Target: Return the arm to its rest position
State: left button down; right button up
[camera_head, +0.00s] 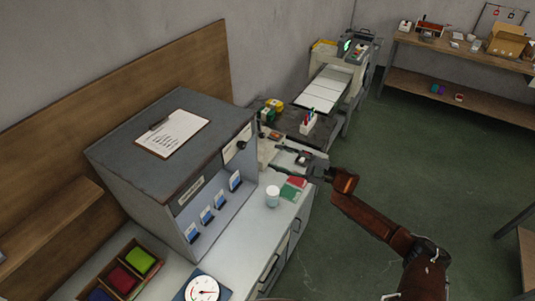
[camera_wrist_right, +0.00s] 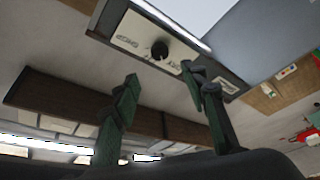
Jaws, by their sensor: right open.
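My right arm (camera_head: 385,225) comes in from the lower right, reddish brown and bent at the elbow. My right gripper (camera_head: 283,156) is at the far end of the grey counter, beside the right side of the grey cabinet. In the right wrist view, the two green-grey fingers (camera_wrist_right: 160,90) stand well apart with nothing between them. A panel with a black knob (camera_wrist_right: 160,49) shows beyond the fingers. My left gripper is not in view.
The grey cabinet (camera_head: 170,125) carries a clipboard (camera_head: 172,133). A white cup (camera_head: 272,196) and red and green cards (camera_head: 292,188) are on the counter near my right gripper. A tray (camera_head: 118,257) and a dial (camera_head: 203,289) are in front. Green floor (camera_head: 440,170) lies open at right.

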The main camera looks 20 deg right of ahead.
jog(key=shift+s+d+f, duration=0.1)
jog(key=shift+s+d, duration=0.15)
jog(key=shift+d, duration=0.05)
